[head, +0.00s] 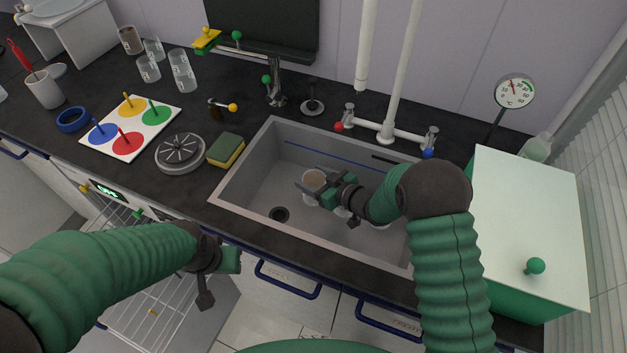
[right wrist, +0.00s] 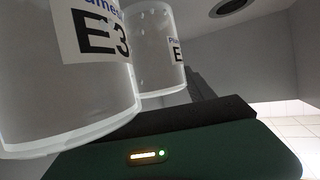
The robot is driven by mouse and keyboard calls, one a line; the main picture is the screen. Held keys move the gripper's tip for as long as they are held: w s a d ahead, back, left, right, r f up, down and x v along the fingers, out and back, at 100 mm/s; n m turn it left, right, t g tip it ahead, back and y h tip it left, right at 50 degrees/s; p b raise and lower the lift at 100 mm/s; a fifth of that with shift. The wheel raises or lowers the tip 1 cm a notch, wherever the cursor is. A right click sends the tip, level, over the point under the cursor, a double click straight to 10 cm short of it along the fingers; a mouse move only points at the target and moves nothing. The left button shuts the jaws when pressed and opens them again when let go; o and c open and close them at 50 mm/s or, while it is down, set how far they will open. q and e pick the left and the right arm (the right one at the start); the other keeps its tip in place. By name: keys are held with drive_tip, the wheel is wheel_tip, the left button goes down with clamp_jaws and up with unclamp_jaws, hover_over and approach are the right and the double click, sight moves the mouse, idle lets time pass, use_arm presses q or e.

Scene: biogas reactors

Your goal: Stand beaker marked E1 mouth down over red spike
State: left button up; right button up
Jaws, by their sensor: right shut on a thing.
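In the right wrist view a beaker (right wrist: 162,60) by the dark finger shows a label starting with E; the rest is hidden. A nearer clear beaker marked E3 (right wrist: 65,90) stands to its left. No E1 mark is readable. The red spike (head: 121,133) stands on the red disc of a white board (head: 105,138) on the left counter, its spike bare. My left gripper (head: 230,260) hangs before the counter front; its jaws are unclear.
The grey sink (head: 245,185) has a raised rim. A sponge (head: 226,150) and a round grey metal piece (head: 180,152) lie between sink and board. Several beakers (head: 182,72) stand behind the board. A tap (head: 276,90) rises behind the sink; a green box (head: 530,220) stands right.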

wheel_tip(320, 180, up, 10)
drive_tip(key=p, duration=0.2)
drive_tip(key=shift+r+p, duration=0.15)
drive_tip(key=shift+p, duration=0.15)
wheel_tip(320, 180, up, 12)
drive_tip(key=p, duration=1)
drive_tip(key=shift+p, duration=0.35)
drive_tip(key=shift+f, duration=0.25)
